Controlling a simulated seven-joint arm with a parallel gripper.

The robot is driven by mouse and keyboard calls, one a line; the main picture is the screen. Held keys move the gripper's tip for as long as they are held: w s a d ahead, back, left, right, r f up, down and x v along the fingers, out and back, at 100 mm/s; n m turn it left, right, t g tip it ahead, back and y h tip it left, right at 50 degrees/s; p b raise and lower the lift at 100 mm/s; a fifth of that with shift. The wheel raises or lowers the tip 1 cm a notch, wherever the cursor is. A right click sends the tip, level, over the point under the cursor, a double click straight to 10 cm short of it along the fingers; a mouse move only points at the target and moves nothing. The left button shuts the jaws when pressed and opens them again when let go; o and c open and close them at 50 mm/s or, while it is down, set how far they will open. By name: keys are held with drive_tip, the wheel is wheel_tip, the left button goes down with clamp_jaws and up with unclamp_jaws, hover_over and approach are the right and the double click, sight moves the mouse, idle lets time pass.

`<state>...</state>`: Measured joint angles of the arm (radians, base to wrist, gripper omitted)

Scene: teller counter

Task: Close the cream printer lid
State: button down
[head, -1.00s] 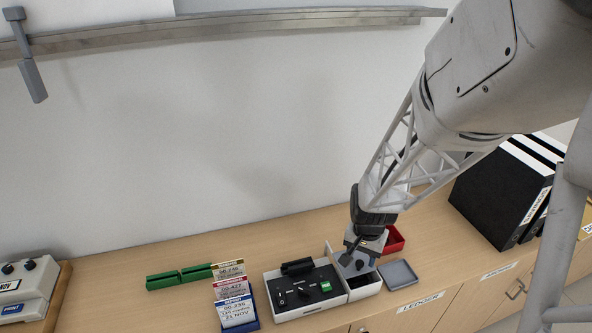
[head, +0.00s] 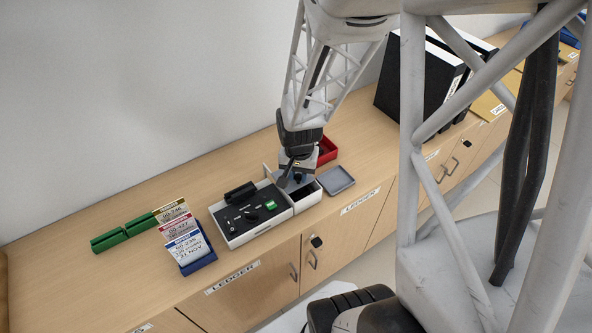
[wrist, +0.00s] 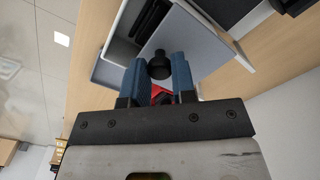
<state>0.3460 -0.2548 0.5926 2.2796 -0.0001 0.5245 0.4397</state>
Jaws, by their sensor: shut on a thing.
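The cream printer (head: 262,232) stands on the wooden counter, with a black control panel and an open compartment (head: 306,197) at its right end. Its lid stands raised over that compartment, partly hidden by my gripper (head: 297,178) in the head view. In the wrist view the lid is a pale grey panel (wrist: 200,45) with a round black knob (wrist: 160,66). My gripper's blue fingers (wrist: 160,75) are shut on the knob, one on each side. The lid's exact angle is hard to tell.
A grey tray (head: 336,181) lies right of the printer and a red tray (head: 328,151) behind the gripper. A blue holder with cards (head: 198,264) and green blocks (head: 140,223) lie to the left. Black binders (head: 412,85) stand at the back right.

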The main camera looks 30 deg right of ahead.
drive_tip(key=shift+s, duration=1.9)
drive_tip(key=c, duration=0.9)
unclamp_jaws()
drive_tip(key=shift+c, duration=0.2)
drive_tip(key=shift+r, duration=0.15)
wheel_tip(320, 180, up, 8)
drive_tip(key=shift+f, duration=0.25)
drive_tip(key=shift+r, duration=0.1)
